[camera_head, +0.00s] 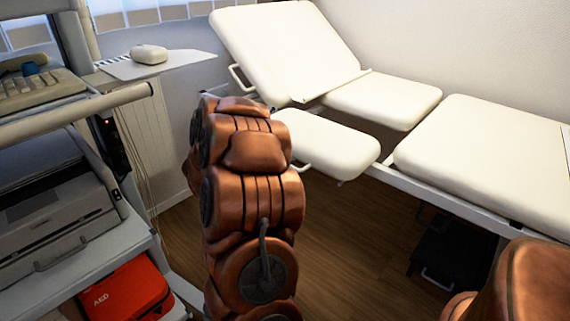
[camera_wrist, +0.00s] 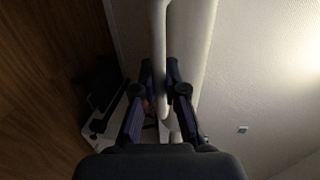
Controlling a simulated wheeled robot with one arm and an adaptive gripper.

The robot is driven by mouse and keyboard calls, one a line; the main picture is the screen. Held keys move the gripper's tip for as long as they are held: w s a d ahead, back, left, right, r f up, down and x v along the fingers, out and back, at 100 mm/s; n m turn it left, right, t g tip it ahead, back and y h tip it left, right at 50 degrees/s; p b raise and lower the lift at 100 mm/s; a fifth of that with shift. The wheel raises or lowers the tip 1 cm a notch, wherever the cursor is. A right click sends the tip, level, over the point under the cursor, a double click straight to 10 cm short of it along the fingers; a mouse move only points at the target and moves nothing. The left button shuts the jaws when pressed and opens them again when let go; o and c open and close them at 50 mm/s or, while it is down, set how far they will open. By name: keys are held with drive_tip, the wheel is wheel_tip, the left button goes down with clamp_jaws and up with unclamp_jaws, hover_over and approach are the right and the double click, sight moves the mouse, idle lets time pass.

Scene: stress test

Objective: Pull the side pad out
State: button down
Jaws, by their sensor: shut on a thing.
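The side pad (camera_head: 330,148) is a small cream cushion beside the padded bench, lying roughly level, with a gap between it and the long seat pad. Its left end is hidden behind my copper arm in the head view. My gripper is hidden behind the arm there.
The bench has a raised backrest (camera_head: 285,45), a middle pad (camera_head: 385,98) and a long seat pad (camera_head: 490,160). A shelf cart with a printer (camera_head: 45,200) and a red AED bag (camera_head: 130,290) stands left. Wooden floor (camera_head: 340,240) is clear before the bench.

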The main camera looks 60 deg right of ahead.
drive_tip(key=c, duration=1.2)
unclamp_jaws()
drive_tip(key=v, duration=1.2)
